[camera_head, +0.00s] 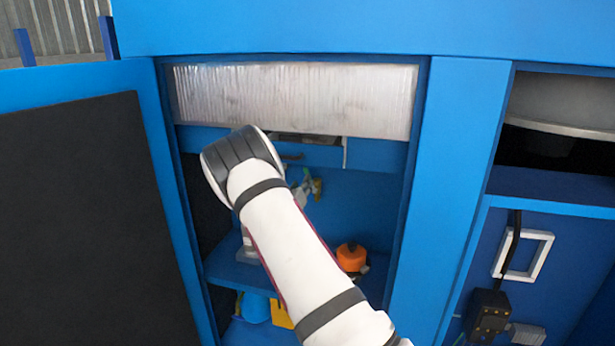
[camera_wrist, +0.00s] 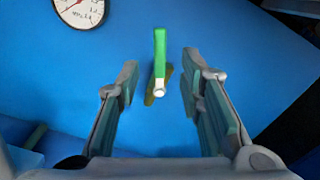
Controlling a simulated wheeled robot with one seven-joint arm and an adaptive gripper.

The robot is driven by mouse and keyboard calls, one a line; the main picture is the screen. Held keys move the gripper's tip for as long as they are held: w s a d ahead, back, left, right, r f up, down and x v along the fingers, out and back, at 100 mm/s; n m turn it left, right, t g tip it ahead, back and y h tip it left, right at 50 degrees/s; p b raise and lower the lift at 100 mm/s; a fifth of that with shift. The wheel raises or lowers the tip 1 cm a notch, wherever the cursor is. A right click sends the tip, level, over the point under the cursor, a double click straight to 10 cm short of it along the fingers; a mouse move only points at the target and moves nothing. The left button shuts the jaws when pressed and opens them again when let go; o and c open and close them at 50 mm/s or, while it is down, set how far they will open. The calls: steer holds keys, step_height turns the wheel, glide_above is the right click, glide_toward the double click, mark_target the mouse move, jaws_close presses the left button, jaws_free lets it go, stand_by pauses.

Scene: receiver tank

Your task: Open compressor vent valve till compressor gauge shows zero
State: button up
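The vent valve (camera_wrist: 159,60) shows in the wrist view as a green lever with a pale lower end and a brass-coloured body behind it. It stands upright in the picture against a blue panel. My gripper (camera_wrist: 160,82) is open, with one finger on each side of the lever and a visible gap to both. The gauge (camera_wrist: 80,10) is cut off at the top left of the wrist view, and I cannot tell its reading. A small green and brass fitting (camera_head: 313,187) shows beside the arm.
An open blue door (camera_head: 75,190) with a dark panel stands at the left. A blue post (camera_head: 455,200) bounds the opening at the right. A pale ribbed panel (camera_head: 295,98) hangs above. An orange object (camera_head: 351,257) sits on the shelf right of my arm.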

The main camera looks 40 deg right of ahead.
steer(key=b+x, duration=0.1)
steer(key=x, duration=0.7)
steer(key=shift+w+d, duration=0.2)
steer(key=shift+d, duration=0.1)
steer(key=shift+c, duration=0.3)
jaws_close()
